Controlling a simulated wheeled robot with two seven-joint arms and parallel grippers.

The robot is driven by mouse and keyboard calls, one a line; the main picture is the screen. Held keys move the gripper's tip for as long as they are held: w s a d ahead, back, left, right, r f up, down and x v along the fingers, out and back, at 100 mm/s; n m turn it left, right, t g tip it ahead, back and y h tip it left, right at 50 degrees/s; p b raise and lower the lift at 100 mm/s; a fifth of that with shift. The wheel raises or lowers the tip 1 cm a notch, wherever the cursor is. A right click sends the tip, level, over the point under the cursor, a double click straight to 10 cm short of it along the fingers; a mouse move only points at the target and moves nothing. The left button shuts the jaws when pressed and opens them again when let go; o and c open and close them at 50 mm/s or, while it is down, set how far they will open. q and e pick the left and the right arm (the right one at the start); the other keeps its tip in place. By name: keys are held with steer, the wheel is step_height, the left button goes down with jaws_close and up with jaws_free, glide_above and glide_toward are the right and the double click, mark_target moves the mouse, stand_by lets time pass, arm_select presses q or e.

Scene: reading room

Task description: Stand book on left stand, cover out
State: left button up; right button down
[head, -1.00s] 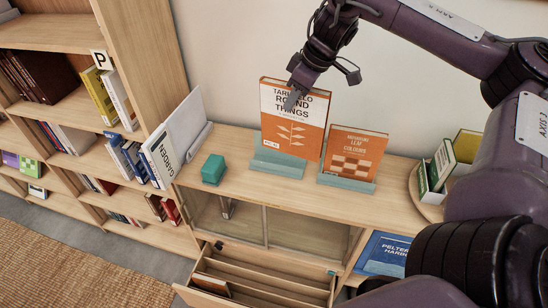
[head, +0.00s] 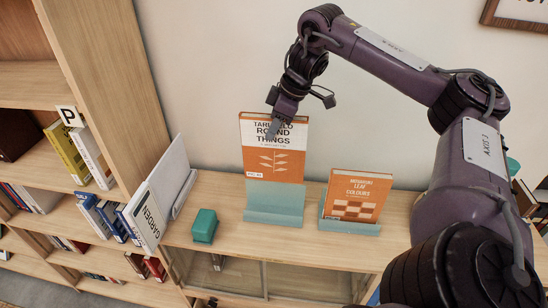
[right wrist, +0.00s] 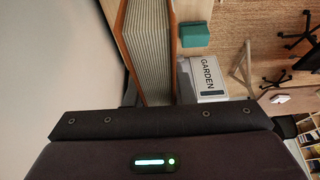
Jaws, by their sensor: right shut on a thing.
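The orange and white book "Round Things" (head: 275,165) is upright with its cover facing me in the head view. My right gripper (head: 272,127) is shut on its top part from above. The book's lower edge is near the top of the left stand's back; most of that teal stand (head: 273,206) shows bare below it. Whether they touch I cannot tell. In the right wrist view the book (right wrist: 149,45) shows its page edges. My left gripper is not in view.
An orange book (head: 355,196) stands on the right teal stand (head: 348,226). A teal block (head: 204,225) sits left on the wooden cabinet top (head: 222,190). A white "Garden" book (head: 143,222) and shelves (head: 100,85) are further left.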

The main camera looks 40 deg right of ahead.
steer(key=f, duration=0.1)
steer(key=b, duration=0.7)
glide_above(271, 179)
steer(key=d, duration=0.1)
steer(key=f, duration=1)
steer(key=shift+w+d+f, duration=0.2)
steer(key=shift+f, duration=0.1)
steer(key=shift+s+f+b, duration=0.15)
steer(key=shift+f+b, duration=0.2)
steer(key=shift+f, duration=0.45)
steer(key=shift+s+f+b, duration=0.1)
steer(key=shift+f+b, duration=0.25)
steer(key=shift+f, duration=0.4)
steer(key=shift+w+f, duration=0.15)
steer(key=shift+f, duration=0.25)
steer(key=c, duration=1.3)
jaws_free()
steer(key=shift+o, duration=0.2)
